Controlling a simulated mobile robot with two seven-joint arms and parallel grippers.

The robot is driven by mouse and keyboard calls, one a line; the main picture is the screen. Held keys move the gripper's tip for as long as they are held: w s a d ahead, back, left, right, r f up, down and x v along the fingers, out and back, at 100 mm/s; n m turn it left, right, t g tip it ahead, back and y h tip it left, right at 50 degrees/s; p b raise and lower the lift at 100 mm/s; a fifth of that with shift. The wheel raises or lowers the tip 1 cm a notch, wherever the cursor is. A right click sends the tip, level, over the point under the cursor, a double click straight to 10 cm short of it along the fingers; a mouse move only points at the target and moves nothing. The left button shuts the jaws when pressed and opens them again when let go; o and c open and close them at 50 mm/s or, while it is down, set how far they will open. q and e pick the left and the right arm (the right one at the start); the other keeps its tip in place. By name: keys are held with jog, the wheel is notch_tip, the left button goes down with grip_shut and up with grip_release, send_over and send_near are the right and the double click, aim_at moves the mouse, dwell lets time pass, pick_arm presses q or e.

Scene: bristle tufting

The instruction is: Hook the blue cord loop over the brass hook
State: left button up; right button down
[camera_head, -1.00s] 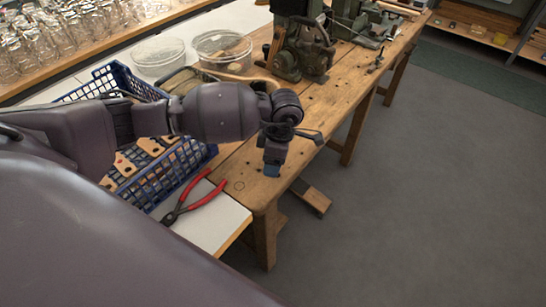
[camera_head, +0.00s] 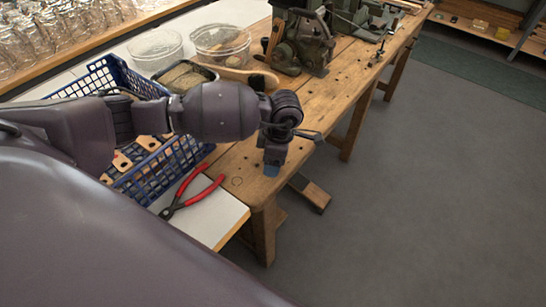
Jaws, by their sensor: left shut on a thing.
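My left gripper (camera_head: 272,163) points down over the near end of the wooden bench, by its front edge. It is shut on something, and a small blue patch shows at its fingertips. The blue cord loop cannot be made out as a loop; the fingers and the small size hide its shape. A small dark upright fitting (camera_head: 380,49) stands near the bench's right edge, well beyond the gripper. I cannot tell whether it is the brass hook. My right gripper is not in view.
The wooden bench (camera_head: 335,92) carries a green machine (camera_head: 303,45) farther back. A brush (camera_head: 250,76), clear bowls (camera_head: 221,40) and a blue crate (camera_head: 151,181) lie left of it. Red-handled pliers (camera_head: 190,195) lie at the near corner. Open floor (camera_head: 420,190) is on the right.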

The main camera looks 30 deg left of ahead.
pick_arm(q)
jog(key=shift+a, duration=0.1)
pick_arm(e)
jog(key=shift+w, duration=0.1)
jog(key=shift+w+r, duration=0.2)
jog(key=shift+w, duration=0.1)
pick_arm(q)
jog(key=o, duration=1.1)
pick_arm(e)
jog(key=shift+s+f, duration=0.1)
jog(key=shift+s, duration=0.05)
pick_arm(q)
notch_tip(320, 180, up, 10)
jog(key=p, duration=0.5)
jog(key=shift+r+p, duration=0.25)
jog(key=shift+p, duration=0.05)
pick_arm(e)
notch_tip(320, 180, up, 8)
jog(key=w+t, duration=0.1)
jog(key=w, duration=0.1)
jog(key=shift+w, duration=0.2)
